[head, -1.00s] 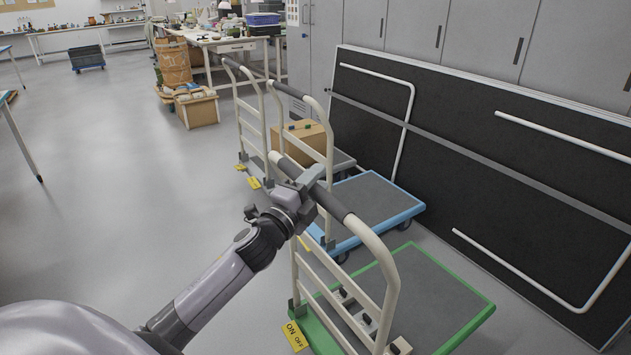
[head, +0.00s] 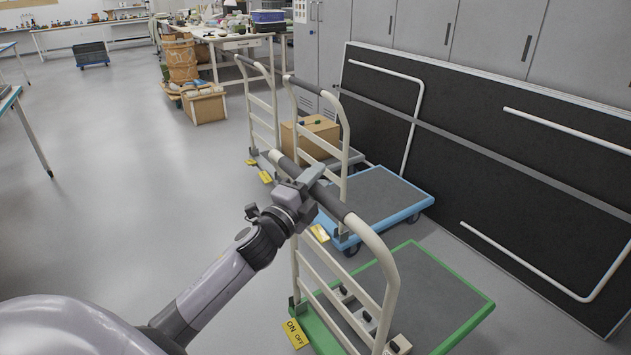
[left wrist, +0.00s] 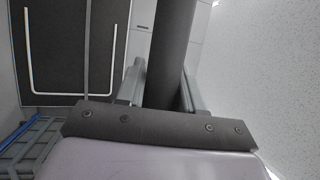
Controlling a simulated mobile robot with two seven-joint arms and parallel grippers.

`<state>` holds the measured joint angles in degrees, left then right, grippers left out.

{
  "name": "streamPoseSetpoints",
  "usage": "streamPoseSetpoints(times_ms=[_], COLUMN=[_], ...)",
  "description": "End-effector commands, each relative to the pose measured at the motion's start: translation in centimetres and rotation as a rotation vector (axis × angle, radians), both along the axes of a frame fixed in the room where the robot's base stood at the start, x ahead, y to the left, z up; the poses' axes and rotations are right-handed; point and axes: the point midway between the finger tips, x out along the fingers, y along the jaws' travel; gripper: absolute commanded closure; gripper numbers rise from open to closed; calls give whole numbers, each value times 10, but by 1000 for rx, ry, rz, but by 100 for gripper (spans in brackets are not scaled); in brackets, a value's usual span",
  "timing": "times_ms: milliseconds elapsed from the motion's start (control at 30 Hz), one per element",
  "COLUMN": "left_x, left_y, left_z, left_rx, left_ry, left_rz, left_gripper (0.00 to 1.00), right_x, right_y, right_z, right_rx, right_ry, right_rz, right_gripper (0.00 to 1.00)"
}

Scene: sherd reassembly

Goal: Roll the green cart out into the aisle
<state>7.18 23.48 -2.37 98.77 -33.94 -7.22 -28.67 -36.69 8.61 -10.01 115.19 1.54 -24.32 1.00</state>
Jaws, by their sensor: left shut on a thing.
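The green cart (head: 455,274) stands at the lower right in the head view, with a grey deck, a green rim and a cream push handle with a dark grip (head: 333,202). My left gripper (head: 312,180) is shut around that grip. In the left wrist view, the dark grip (left wrist: 166,45) runs between the gripper's fingers (left wrist: 160,88). A yellow ON/OFF pedal (head: 296,334) sits at the base of the handle. Small pale pieces with dark tops (head: 369,319) are on the deck behind the handle rails. My right gripper is not in view.
A blue cart (head: 412,209) stands just beyond the green one, and a grey cart with a cardboard box (head: 317,138) beyond that. Black panels (head: 480,165) lean on grey cabinets at right. The floor (head: 150,190) at left is open, with a table leg (head: 36,140) at its edge.

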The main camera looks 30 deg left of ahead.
Motion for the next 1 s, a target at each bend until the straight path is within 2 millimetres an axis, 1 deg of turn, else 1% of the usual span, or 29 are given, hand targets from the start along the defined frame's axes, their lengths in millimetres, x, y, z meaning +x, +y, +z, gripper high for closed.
streamPoseSetpoints(times_ms=[167, 200, 233, 267, 533, 667, 767, 1000], left_x=[0, 0, 0, 0, 0, -6, -16, -48], left_y=[0, 0, 0, 0, 0, 0, 0, -1], left_z=[-1, -1, -1, -1, 0, -2, -5, -10], left_rx=[-1, -1, -1, -1, 0, -1, -1, -1], left_ry=[1, 1, 1, 1, 0, 2, 3, 3], left_rz=[-1, -1, -1, -1, 0, 0, 0, 0], left_gripper=[100, 57, 47, 43, 43, 43, 43, 43], right_x=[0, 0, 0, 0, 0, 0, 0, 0], right_y=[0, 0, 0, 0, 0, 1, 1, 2], right_z=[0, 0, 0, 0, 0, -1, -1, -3], right_rx=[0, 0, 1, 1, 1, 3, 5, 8], right_ry=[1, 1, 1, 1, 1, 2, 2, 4], right_rz=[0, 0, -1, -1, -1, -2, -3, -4], right_gripper=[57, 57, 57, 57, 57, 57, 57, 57])
